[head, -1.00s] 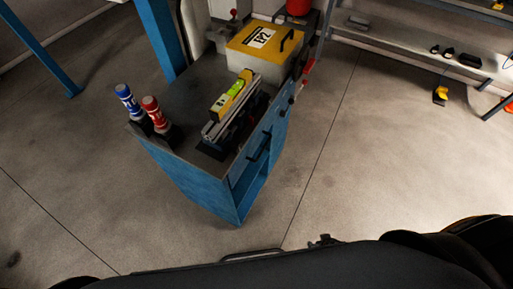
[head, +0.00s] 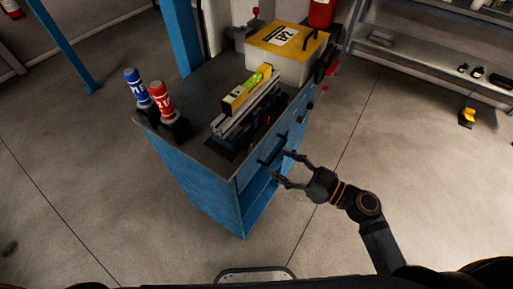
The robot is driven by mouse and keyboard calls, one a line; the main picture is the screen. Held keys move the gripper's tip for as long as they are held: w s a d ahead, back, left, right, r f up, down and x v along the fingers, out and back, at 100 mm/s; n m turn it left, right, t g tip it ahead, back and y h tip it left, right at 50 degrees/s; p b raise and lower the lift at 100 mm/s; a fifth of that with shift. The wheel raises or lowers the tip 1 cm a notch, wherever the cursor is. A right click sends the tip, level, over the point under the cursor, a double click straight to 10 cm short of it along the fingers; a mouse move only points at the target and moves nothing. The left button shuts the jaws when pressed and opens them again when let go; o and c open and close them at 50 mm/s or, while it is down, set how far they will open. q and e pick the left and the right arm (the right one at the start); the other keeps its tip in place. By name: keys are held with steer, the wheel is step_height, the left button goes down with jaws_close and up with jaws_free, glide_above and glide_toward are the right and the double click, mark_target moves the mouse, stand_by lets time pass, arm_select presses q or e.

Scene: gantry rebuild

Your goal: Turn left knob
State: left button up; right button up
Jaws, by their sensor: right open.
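Small dark knob-like parts (head: 310,105) sit on the front face of the blue workbench (head: 190,188), near its top edge at the right. They are too small to tell apart well, and I cannot tell which is the left knob. My right gripper (head: 279,168) is open and empty. Its fingers point left toward the front face, close to a dark drawer handle (head: 265,158), below and left of the knob-like parts. I cannot tell whether it touches the bench. My left gripper is not in view.
On the benchtop are a blue bottle (head: 136,84), a red bottle (head: 162,98), a yellow level (head: 246,90) on a vise-like tool, and a yellow-lidded box (head: 287,42). A shelf (head: 430,65) stands at the back right.

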mark_target(251, 147)
steer(key=p+x, duration=0.3)
steer(key=x, duration=0.5)
steer(key=shift+w+a+r, duration=0.1)
steer(key=shift+w+a, duration=0.15)
steer(key=shift+a, duration=0.1)
steer(key=c, duration=1.2)
steer(key=shift+f+m+b, duration=0.3)
steer(key=shift+m+b, duration=0.2)
steer(key=shift+m, duration=0.3)
steer(key=shift+r+m+b, duration=0.2)
steer(key=shift+m+b, duration=0.1)
steer(key=shift+m, duration=1)
